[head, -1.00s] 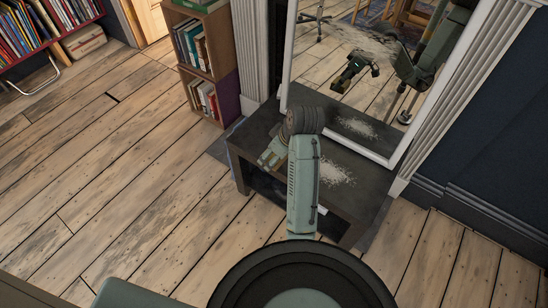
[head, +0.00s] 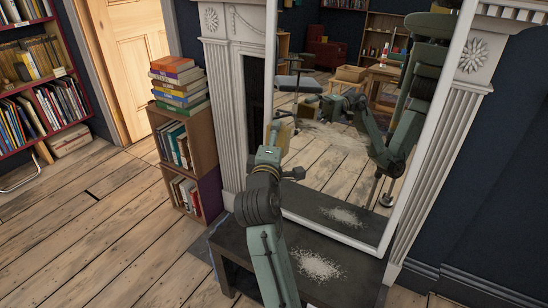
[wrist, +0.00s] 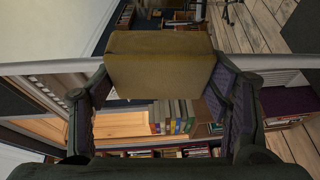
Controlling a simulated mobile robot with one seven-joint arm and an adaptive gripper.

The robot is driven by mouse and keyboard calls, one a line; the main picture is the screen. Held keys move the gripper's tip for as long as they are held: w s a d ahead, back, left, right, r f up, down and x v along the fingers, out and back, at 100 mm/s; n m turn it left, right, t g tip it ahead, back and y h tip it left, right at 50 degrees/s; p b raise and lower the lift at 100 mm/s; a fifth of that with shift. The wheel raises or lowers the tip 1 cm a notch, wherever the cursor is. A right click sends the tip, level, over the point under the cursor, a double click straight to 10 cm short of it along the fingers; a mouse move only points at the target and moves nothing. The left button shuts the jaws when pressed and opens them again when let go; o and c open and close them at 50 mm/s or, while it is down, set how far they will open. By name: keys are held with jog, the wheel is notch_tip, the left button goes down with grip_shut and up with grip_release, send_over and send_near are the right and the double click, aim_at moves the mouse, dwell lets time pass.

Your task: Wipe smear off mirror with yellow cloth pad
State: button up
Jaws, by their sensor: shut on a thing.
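The mirror (head: 330,170) in a white frame leans upright above a dark low table. A dull greyish smear (head: 345,133) shows on its glass, partly confused with the reflection of my arm. In the wrist view, my gripper (wrist: 160,82) is shut on the yellow cloth pad (wrist: 160,62), a brownish-yellow block held between both fingers. In the head view my arm reaches up in front of the mirror's left side, and its wrist hides most of the gripper. Contact with the glass is not visible.
The dark table (head: 345,287) carries a pale, crumbly patch (head: 318,264). A small bookcase (head: 205,150) topped with stacked books (head: 180,82) stands left of the white fireplace surround (head: 228,110). Open wooden floor (head: 110,240) lies to the left.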

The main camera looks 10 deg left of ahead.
aim_at(363, 148)
jog(key=shift+w+d+f, duration=0.1)
jog(key=shift+w+d, duration=0.25)
jog(key=shift+w, duration=0.5)
jog(key=shift+w+d+f, duration=0.1)
jog(key=shift+w+d, duration=0.2)
jog(key=shift+w, duration=0.6)
jog(key=shift+w+d+f, duration=0.1)
jog(key=shift+w+d, duration=0.25)
jog(key=shift+w, duration=0.5)
jog(key=shift+w+d, duration=0.35)
jog(key=shift+w, duration=0.55)
